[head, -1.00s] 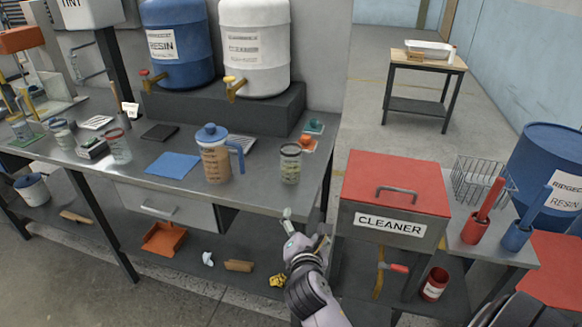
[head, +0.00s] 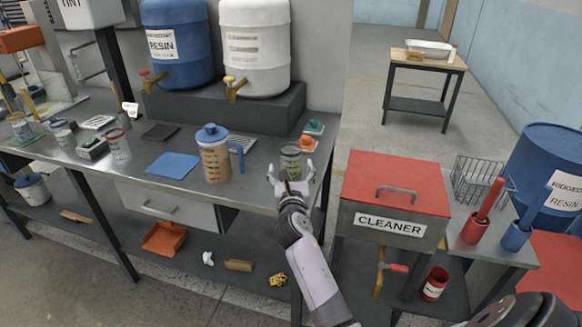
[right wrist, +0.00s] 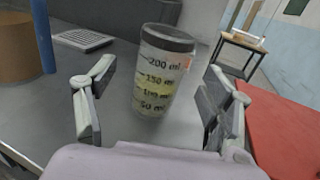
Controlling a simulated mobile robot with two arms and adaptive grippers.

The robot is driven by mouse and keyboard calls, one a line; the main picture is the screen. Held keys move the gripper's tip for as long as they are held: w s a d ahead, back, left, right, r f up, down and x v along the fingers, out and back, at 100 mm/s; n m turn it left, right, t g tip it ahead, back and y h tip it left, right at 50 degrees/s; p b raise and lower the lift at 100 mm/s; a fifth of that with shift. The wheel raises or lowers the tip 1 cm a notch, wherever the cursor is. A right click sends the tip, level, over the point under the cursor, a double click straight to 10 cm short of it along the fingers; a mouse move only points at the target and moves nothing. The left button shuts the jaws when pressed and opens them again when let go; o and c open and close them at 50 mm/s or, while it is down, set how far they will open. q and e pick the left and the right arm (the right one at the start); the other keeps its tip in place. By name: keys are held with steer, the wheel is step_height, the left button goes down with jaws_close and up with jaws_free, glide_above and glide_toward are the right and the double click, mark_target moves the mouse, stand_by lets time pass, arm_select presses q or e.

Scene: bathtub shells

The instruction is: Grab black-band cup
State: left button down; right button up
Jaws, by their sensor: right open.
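The black-band cup (head: 290,156) is a clear measuring cup with a dark band at its rim. It stands upright near the right end of the grey metal bench (head: 255,192). In the right wrist view the cup (right wrist: 160,82) shows millilitre marks and a yellowish patch. My right gripper (head: 291,173) is open at the bench's front edge, facing the cup. In the right wrist view its fingers (right wrist: 160,95) stand left and right of the cup, with gaps on both sides. My left gripper is not in view.
A blue-lidded pitcher (head: 214,160) stands left of the cup, with a grate (head: 240,143) behind. Orange (head: 307,143) and teal (head: 314,127) items lie behind the cup. A red-topped CLEANER box (head: 395,185) stands right of the bench.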

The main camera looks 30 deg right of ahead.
mark_target(291, 165)
steer(key=shift+f+b+x, duration=0.1)
steer(key=shift+b+x, duration=0.05)
steer(key=shift+x, duration=1.35)
steer(key=shift+f+b+x, duration=0.15)
steer(key=shift+x, duration=1.35)
steer(key=shift+s+d, duration=0.15)
steer(key=c, duration=1.4)
